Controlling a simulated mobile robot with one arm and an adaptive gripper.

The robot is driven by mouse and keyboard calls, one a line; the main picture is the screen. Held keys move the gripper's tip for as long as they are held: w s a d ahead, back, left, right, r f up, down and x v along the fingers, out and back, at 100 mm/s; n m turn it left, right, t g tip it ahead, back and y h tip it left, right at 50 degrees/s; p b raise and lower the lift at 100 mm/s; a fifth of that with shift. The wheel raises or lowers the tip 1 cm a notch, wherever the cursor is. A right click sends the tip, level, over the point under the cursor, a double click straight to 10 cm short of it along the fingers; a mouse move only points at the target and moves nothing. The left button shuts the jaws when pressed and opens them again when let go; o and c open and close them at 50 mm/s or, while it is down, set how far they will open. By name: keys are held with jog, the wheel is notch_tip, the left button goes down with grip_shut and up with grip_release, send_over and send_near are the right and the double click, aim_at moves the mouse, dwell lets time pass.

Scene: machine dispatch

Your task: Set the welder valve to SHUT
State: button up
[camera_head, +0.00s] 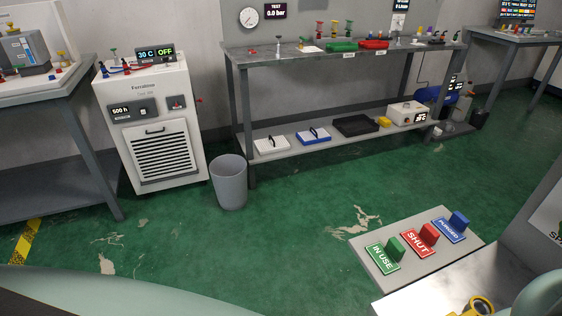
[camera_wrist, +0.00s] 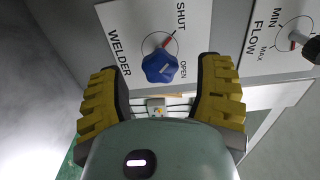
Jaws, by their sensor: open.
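The welder valve (camera_wrist: 160,66) is a blue lobed knob on a white panel (camera_wrist: 126,18) lettered WELDER, SHUT and OPEN, in the wrist view. A pale mark on the knob lies on its OPEN side, and a short red mark shows at the dial between the knob and SHUT. I cannot tell which of them is the pointer. My gripper (camera_wrist: 160,80) is open, with yellow ribbed fingers on either side of the knob in the picture. No contact shows, and I cannot judge the depth gap. The valve does not show in the head view.
A FLOW dial (camera_wrist: 300,34) sits right of the valve. In the head view, IN USE, SHUT and PURGED tags stand on a grey plate (camera_head: 376,262) at lower right. A bin (camera_head: 229,183), white machine (camera_head: 150,125) and workbench (camera_head: 290,55) stand beyond open green floor.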

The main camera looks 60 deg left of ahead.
jog(key=v, duration=0.9)
jog(key=shift+s, duration=0.15)
dwell(0.4)
